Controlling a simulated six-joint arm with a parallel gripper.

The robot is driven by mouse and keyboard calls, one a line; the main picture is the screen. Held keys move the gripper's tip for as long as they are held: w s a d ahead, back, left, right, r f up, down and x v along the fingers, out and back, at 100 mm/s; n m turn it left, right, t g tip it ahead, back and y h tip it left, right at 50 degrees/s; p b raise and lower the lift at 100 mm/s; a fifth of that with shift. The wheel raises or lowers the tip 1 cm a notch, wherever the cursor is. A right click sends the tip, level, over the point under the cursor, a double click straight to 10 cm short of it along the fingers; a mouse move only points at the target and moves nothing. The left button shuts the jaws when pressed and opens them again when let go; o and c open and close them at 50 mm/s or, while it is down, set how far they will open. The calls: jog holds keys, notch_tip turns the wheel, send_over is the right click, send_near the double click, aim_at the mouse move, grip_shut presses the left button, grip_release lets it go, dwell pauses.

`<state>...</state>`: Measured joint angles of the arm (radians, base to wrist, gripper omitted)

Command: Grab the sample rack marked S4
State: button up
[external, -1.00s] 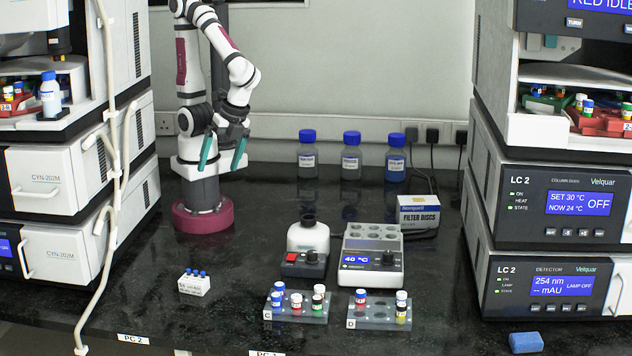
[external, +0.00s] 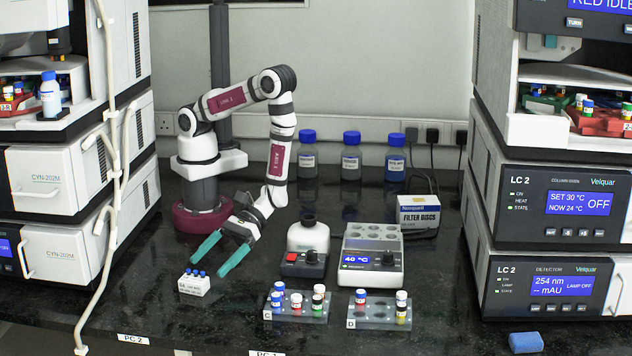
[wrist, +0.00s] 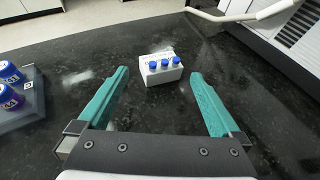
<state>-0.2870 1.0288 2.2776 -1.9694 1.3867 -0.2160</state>
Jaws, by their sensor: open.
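No rack in view has a mark I can read as S4. A small white block with blue-capped vials (external: 194,287) stands on the bench at front left; its print is too small to read. In the wrist view the white block (wrist: 163,77) is ahead, between the lines of my fingers. My gripper (external: 208,266) is open and empty, above and just behind the block, apart from it. Grey rack C (external: 296,312) and grey rack D (external: 379,316) hold capped vials at front centre. A grey rack with blue caps (wrist: 15,105) shows at left in the wrist view.
Instrument stacks flank the bench, with vials in red trays (external: 600,122). A white tube (external: 97,270) hangs at left.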

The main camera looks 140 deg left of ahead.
aim_at(202, 271)
jog(key=x, duration=0.5)
jog(key=c, duration=1.1)
